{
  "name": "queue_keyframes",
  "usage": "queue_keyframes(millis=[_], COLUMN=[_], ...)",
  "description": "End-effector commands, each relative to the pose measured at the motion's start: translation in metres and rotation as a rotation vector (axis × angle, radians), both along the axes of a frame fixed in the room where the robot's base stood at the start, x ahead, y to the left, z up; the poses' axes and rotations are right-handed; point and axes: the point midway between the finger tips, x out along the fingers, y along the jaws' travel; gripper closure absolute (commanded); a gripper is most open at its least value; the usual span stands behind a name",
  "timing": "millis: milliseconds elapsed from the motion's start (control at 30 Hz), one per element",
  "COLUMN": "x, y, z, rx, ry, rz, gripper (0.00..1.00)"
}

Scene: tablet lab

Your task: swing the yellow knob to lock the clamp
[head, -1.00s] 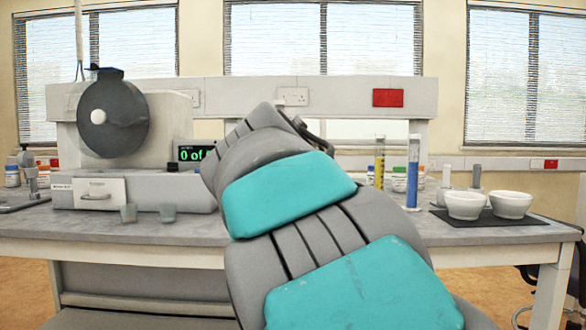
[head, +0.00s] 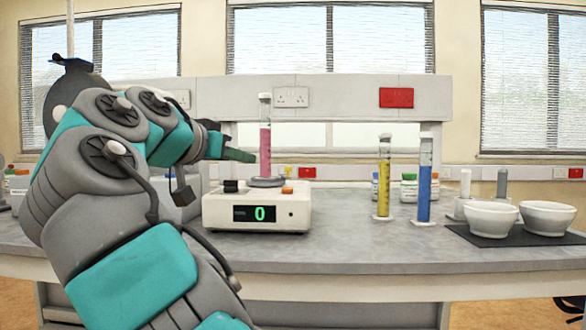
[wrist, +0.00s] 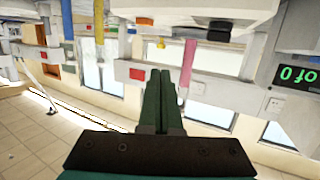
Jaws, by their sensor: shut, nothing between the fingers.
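A small yellow piece (head: 288,170), possibly the knob, shows behind the scale in the head view. A small yellow spot also shows in the wrist view (wrist: 160,43), which is upside down. It is too small to tell its shape or position, and I cannot make out a clamp. My gripper (head: 248,156) is shut and empty, its green fingers pointing right above the scale, close to the pink cylinder in the picture. I cannot tell whether they touch. The shut fingers show in the wrist view (wrist: 160,80).
A white scale (head: 285,216) reading 0 stands on the bench (head: 350,248). A pink cylinder (head: 265,140) rises by its pan. Yellow (head: 383,180) and blue (head: 425,185) cylinders and white bowls (head: 490,219) stand right.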

Motion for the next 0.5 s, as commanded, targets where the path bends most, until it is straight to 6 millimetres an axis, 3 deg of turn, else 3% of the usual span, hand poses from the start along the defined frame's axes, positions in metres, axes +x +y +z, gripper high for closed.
queue_keyframes(millis=[500], x=[0.0024], y=[0.0012], z=[-0.0002], rx=[0.005], ry=[-0.007], rz=[0.004], gripper=[1.0])
